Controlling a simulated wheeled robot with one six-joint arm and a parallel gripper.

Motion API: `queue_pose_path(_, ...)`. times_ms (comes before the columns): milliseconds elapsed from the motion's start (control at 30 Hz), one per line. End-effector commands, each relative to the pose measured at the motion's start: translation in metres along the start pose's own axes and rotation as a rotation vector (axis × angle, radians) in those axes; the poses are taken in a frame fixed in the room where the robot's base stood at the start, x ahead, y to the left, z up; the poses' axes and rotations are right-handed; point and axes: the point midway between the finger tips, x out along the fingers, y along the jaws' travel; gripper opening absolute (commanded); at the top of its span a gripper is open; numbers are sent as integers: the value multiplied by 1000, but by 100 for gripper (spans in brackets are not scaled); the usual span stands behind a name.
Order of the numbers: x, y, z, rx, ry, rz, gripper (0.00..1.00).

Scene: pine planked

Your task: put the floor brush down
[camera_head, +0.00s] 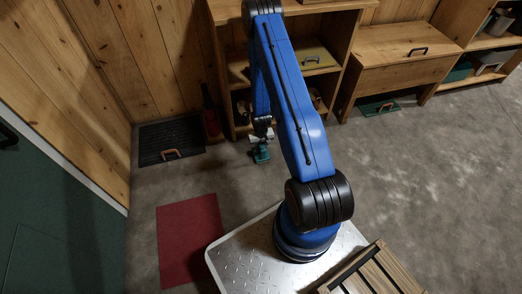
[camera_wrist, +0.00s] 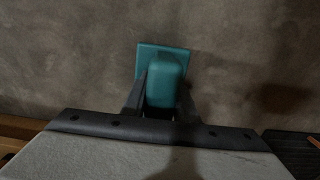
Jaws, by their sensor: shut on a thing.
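The floor brush, a small teal block with a wider flat plate, is in my gripper (camera_head: 262,137). In the head view the brush (camera_head: 261,155) hangs over the grey floor in front of the open wooden shelf. In the wrist view the two dark fingers of my gripper (camera_wrist: 163,92) close on either side of the brush (camera_wrist: 163,62), with bare floor behind it. I cannot tell whether the brush touches the floor. Its far side is hidden.
A red mat (camera_head: 188,235) lies at the lower left. A dark ribbed mat (camera_head: 158,137) with an orange-brown handle shape lies by the wall. The wooden shelf (camera_head: 335,62) and a lidded wooden chest (camera_head: 395,78) stand behind.

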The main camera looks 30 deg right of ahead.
Motion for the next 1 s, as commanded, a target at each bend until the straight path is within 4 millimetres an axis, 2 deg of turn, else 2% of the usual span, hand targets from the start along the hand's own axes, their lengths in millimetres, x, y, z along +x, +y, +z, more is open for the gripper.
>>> queue_pose_path(133, 2, 0, 0, 0, -1, 0, 0)
queue_pose_path(167, 3, 0, 0, 0, -1, 0, 29)
queue_pose_path(233, 2, 0, 0, 0, 0, 0, 45)
queue_pose_path(667, -4, 0, 0, 0, 0, 0, 45)
queue_pose_path(1000, -50, 0, -1, 1, 2, 0, 45)
